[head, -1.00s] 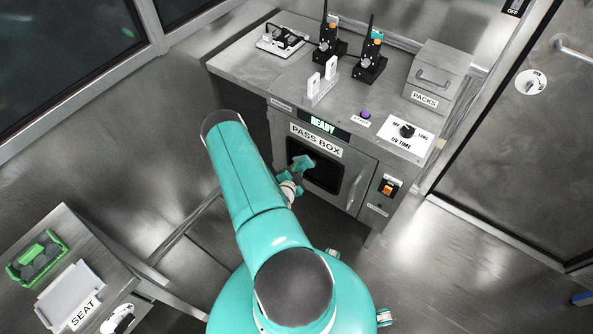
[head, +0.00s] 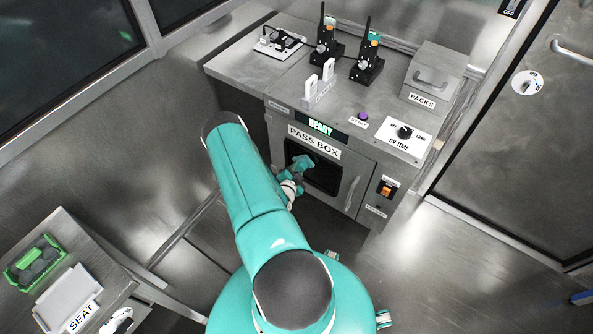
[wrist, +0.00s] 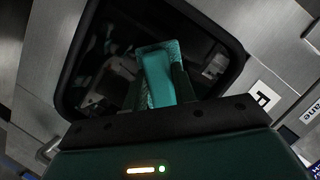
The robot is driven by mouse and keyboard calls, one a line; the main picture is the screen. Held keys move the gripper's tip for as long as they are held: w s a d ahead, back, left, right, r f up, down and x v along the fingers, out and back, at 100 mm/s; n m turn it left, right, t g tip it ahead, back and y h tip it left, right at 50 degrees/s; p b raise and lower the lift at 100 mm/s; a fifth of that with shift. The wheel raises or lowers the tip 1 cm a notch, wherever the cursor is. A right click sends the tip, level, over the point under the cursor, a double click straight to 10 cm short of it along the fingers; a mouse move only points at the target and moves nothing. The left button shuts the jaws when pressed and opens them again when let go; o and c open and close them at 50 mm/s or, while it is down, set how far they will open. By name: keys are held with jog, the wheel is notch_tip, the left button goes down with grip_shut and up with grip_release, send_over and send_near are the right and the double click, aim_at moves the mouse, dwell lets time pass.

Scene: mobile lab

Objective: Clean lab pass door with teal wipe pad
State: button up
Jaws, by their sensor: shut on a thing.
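The pass box door (head: 325,172) is shut, with a dark window (head: 322,178) and a vertical handle (head: 352,193) at its right. My gripper (head: 298,165) is in front of the window's left part. In the wrist view, my gripper (wrist: 163,90) is shut on the teal wipe pad (wrist: 158,72), which is held up against or close before the dark glass (wrist: 108,75). I cannot tell if the pad touches it. The pad also shows small in the head view (head: 304,161). My arm hides the area left of the door.
Above the door are a READY display (head: 322,125) and a PASS BOX label (head: 314,141). An orange switch (head: 386,189) is right of the door. Two radios (head: 368,65) and a PACKS box (head: 432,75) stand on top.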

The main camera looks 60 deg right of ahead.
jog(key=shift+s+d, duration=0.1)
jog(key=shift+d, duration=0.2)
jog(key=shift+s, duration=0.1)
jog(key=s, duration=0.3)
jog(key=shift+s+a, duration=0.25)
jog(key=shift+s, duration=0.1)
jog(key=shift+w+d+r, duration=0.1)
jog(key=shift+w+d, duration=0.1)
jog(key=shift+w, duration=0.5)
jog(key=shift+w+d+r, duration=0.1)
jog(key=shift+w+d, duration=0.15)
jog(key=shift+w, duration=0.4)
jog(key=shift+w+d, duration=0.2)
jog(key=shift+w, duration=0.5)
jog(key=shift+c, duration=0.3)
jog(key=shift+w+a+f, duration=0.1)
jog(key=shift+w+a, duration=0.1)
jog(key=shift+a, duration=1.4)
jog(key=shift+w+a+f, duration=0.1)
jog(key=shift+w+a, duration=0.05)
jog(key=shift+a, duration=1.4)
